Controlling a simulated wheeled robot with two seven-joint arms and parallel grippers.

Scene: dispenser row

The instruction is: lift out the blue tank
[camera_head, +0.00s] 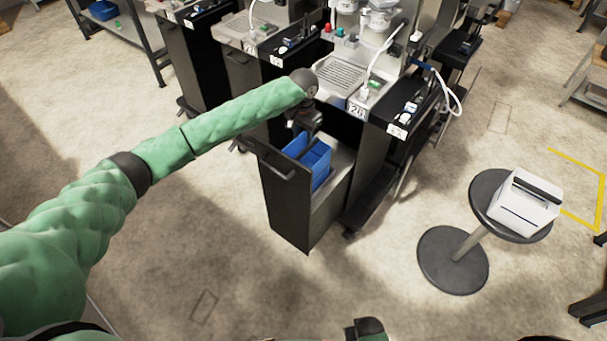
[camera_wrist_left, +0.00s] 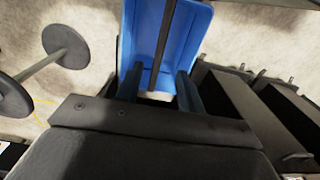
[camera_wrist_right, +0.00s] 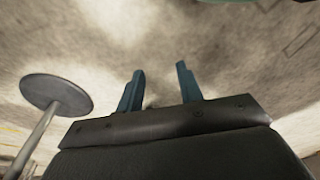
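The blue tank (camera_head: 320,165) sits in the pulled-out black drawer (camera_head: 285,205) of the middle dispenser. A dark bar runs across the tank's top. My left gripper (camera_head: 307,131) is just above the tank, at its far end in the head view. In the left wrist view my left gripper (camera_wrist_left: 158,82) is open, its fingers apart on either side of the dark bar (camera_wrist_left: 163,45), over the blue tank (camera_wrist_left: 197,28). I cannot tell if either finger touches. My right gripper (camera_wrist_right: 158,78) is open and empty above the floor.
A round stool (camera_head: 490,190) with a white box (camera_head: 525,203) on it stands to the right. More dispensers (camera_head: 205,50) stand in the row to the left. A white hose (camera_head: 450,92) hangs on the right. The floor before the drawer is clear.

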